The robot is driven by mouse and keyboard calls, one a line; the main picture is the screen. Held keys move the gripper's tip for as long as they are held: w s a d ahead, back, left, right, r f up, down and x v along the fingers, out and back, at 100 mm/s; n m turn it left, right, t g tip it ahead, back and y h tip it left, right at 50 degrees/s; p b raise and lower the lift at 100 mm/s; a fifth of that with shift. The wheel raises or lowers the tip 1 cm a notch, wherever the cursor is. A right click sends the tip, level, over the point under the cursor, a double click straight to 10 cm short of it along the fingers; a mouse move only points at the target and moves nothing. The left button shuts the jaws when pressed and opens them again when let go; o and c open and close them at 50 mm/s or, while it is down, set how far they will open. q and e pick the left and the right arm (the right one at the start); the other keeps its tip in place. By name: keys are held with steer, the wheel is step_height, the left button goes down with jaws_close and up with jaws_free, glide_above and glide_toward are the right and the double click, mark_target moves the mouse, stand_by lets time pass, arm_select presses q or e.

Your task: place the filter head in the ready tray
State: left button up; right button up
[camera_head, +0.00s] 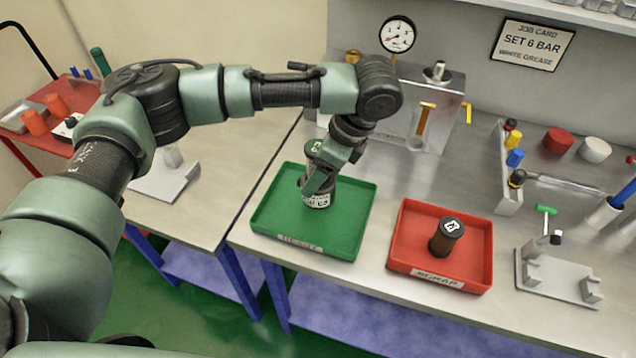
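The filter head (317,201) is a dark upright cylinder with a white printed label band. It is in or just above the green tray (280,238); I cannot tell if it touches the floor. My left gripper (319,180) comes down from above and appears closed around it, hiding much of its body. A small green labelled surface (313,147) shows behind the wrist; I cannot tell if it is the filter head's top. The green tray's front label is too small to read. My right gripper is not in view.
A red tray (399,262) labelled SCRAP, right of the green tray, holds a dark brown cylinder (446,238). A grey fixture (556,281) stands farther right. A metal block with a gauge (397,34) stands behind. The bench gap lies left of the green tray.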

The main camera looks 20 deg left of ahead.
arm_select(q)
step_height(320, 180, down, 4)
steer(key=shift+p, duration=0.35)
steer(key=shift+f, duration=0.15)
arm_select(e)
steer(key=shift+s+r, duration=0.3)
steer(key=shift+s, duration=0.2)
arm_select(q)
steer(key=o, duration=1.7)
steer(key=shift+f, duration=0.15)
